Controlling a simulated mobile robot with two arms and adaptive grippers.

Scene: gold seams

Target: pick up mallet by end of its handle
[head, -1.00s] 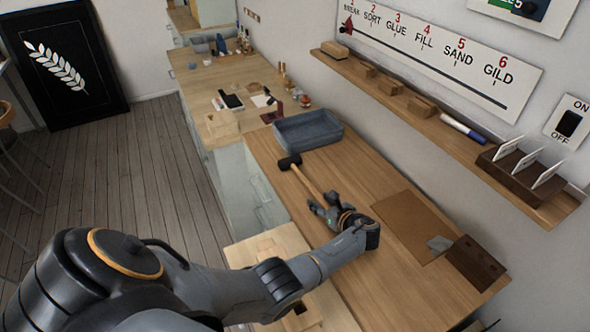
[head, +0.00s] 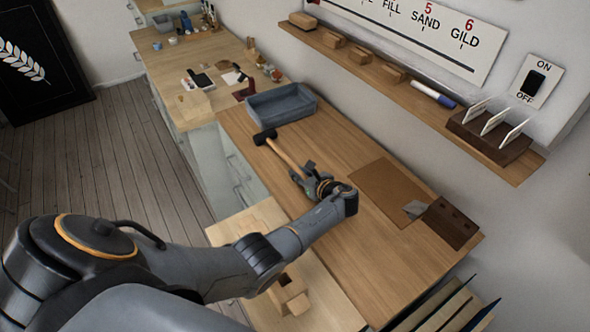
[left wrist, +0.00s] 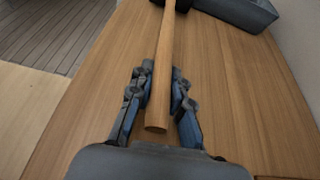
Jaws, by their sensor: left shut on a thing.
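The mallet has a black head (head: 265,136) and a light wooden handle (head: 285,156). It lies along the wooden workbench, its head toward the grey tray. My left gripper (head: 306,178) is at the handle's near end. In the left wrist view the handle (left wrist: 161,85) runs between the two fingers of the left gripper (left wrist: 160,90), its round end toward the palm. The fingers are shut on the handle near that end. The mallet's head is mostly out of the wrist view. My right gripper is not in view.
A grey tray (head: 281,105) stands beyond the mallet's head. A brown mat (head: 388,190) and a dark brown block (head: 452,222) lie to the right of my gripper. A wall shelf (head: 430,104) holds wooden blocks, a marker and cards. Bare bench (head: 345,145) lies between mallet and wall.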

